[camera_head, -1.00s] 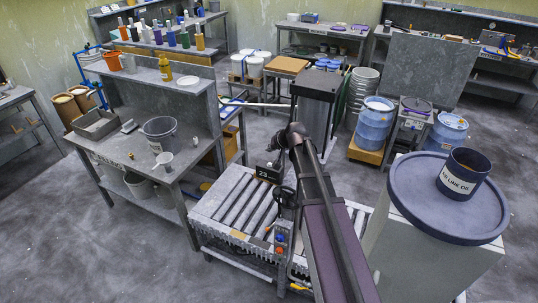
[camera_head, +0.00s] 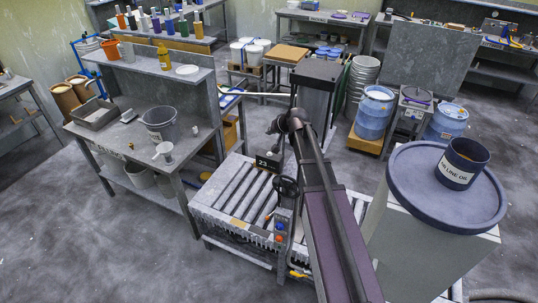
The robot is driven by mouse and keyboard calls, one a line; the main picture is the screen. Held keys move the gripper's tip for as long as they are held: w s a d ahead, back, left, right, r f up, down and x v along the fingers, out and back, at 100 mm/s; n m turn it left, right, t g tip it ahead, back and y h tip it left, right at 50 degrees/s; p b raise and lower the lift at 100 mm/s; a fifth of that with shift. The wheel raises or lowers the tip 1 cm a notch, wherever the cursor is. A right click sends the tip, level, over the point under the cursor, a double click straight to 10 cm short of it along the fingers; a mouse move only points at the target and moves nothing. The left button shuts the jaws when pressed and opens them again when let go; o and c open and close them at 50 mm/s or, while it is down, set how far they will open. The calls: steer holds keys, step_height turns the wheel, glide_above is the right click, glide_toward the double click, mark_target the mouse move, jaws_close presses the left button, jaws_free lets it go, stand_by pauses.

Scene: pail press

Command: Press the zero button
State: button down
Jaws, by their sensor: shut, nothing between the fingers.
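A small control box (camera_head: 281,229) stands at the front edge of the roller press. A dark handwheel (camera_head: 286,187) sits just above the box. My arm reaches over the press from the bottom, right of the buttons. Its far end is a dark cluster near the display, and I cannot make out the gripper fingers there.
A dark blue linseed oil can (camera_head: 460,166) stands on a round lid (camera_head: 405,190) at the right. A workbench (camera_head: 190,150) with a grey pail (camera_head: 159,118) and a white cup is at the left. Blue drums (camera_head: 374,110) stand behind. The floor at front left is clear.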

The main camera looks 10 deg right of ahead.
mark_target(270, 153)
steer(key=shift+f+b, duration=3.65)
steer(key=shift+f, duration=0.25)
steer(key=shift+f, duration=0.15)
steer(key=shift+s+f+b, duration=0.1)
steer(key=shift+f+b, duration=0.15)
steer(key=shift+b, duration=0.2)
steer(key=shift+f+b, duration=0.5)
steer(key=shift+f, duration=0.05)
steer(key=shift+r, duration=0.2)
steer(key=shift+r+p, duration=0.8)
steer(key=shift+p, duration=0.2)
steer(key=shift+r, duration=0.1)
steer(key=shift+r+p, duration=2.4)
steer(key=shift+p, duration=0.1)
